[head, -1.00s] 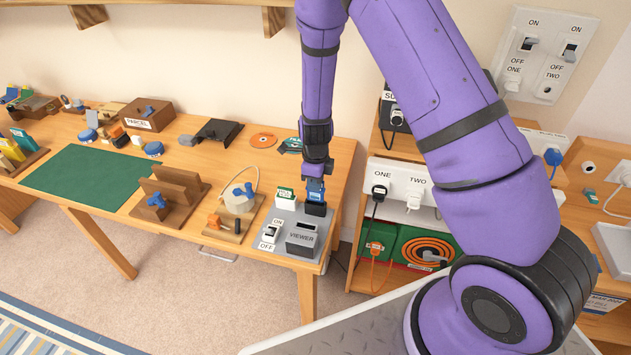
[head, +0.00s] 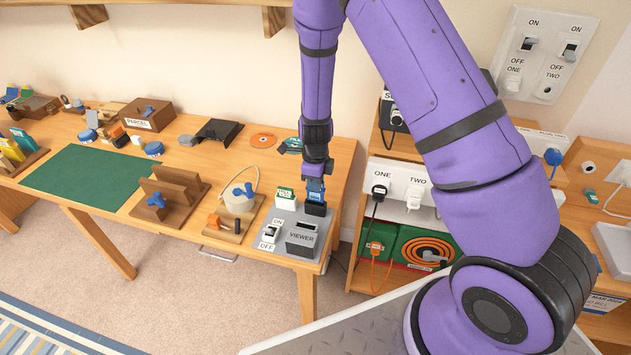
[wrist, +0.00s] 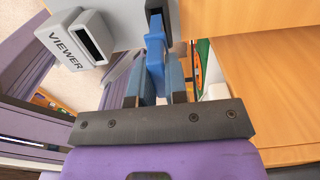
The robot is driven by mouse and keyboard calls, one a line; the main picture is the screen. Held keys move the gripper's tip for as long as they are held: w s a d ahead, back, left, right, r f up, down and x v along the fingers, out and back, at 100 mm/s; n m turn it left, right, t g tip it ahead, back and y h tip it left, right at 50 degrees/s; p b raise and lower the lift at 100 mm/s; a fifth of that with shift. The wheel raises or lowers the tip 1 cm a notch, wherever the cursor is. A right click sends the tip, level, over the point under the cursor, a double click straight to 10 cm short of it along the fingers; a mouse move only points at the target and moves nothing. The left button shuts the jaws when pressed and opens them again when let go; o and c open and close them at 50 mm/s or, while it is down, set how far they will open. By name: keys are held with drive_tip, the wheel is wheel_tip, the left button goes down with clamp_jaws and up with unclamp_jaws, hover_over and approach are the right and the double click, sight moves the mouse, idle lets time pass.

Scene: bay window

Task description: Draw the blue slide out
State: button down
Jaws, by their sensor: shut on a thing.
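The blue slide (wrist: 155,45) shows in the wrist view between my two fingers. Its far end meets a dark holder on the grey viewer panel. My gripper (wrist: 155,90) is shut on the blue slide. In the head view my gripper (head: 316,190) points down over the back right part of the viewer panel (head: 270,250), right above the dark holder (head: 315,209). The slide is mostly hidden there by the fingers. The viewer (head: 301,238), a grey box with a dark slot, stands at the panel's front; it also shows in the wrist view (wrist: 75,42).
A white and green slide (head: 285,199) stands just left of my gripper. The ON/OFF switch (head: 270,233) is at the panel's front left. A shelf with a socket strip (head: 400,183) and plugs stands close on the right.

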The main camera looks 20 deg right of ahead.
sight(315, 200)
drive_tip(key=shift+f, duration=2.75)
drive_tip(key=c, duration=1.1)
unclamp_jaws()
drive_tip(key=shift+o, duration=0.2)
drive_tip(key=shift+r, duration=0.1)
wheel_tip(315, 200, up, 11)
drive_tip(key=shift+f, duration=0.2)
